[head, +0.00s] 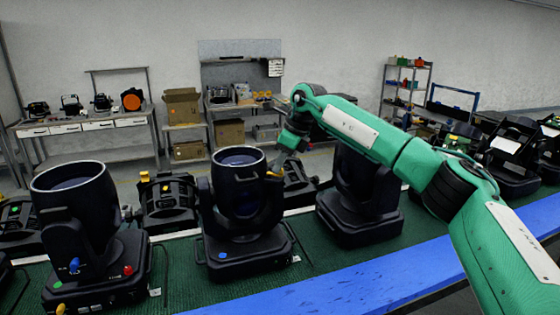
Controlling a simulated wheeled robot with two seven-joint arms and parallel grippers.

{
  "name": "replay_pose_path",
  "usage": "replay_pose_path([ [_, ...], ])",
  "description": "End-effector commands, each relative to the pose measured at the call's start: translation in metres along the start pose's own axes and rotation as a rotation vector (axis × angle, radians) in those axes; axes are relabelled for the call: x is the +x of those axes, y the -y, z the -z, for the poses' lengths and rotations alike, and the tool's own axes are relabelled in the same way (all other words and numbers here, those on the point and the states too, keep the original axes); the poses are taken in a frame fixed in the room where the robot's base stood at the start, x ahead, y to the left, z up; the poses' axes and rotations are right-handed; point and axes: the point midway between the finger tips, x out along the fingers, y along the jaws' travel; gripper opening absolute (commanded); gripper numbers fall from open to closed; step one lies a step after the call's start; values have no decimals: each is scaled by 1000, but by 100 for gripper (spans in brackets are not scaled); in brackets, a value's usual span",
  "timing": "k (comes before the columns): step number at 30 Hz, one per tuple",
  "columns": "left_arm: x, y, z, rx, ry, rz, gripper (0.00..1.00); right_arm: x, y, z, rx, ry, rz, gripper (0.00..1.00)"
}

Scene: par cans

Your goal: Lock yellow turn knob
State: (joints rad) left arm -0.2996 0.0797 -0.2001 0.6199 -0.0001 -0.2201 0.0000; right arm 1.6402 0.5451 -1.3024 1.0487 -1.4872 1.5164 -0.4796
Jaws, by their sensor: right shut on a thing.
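A black par can (238,195) stands upright on its base at the middle of the green belt, its round mouth facing up. A yellow turn knob (272,174) shows on the right side of its yoke, partly hidden. My right gripper (281,166) comes from above right and is shut on the yellow turn knob. Its fingertips are small and dark here, so the exact grip is hard to see. My left gripper is not in view.
Another par can (75,220) with blue, red and yellow knobs stands at the left. A third (358,200) stands right, partly behind my arm. A blue rail (350,285) edges the green belt (185,270). Shelves and workbenches (85,123) line the back wall.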

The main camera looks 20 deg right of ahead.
Motion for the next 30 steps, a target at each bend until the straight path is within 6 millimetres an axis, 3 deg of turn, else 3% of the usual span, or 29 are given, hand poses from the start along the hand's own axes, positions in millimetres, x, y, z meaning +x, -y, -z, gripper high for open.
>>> replay_pose_path([
  [14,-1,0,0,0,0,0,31,1,0,0,-11,-2,-5,0],
  [15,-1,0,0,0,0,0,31,1,0,0,-11,-2,-5,16],
  [18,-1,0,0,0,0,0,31,1,0,0,-11,-1,-5,30],
  [30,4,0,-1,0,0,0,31,-10,1,0,-9,2,-2,30],
])
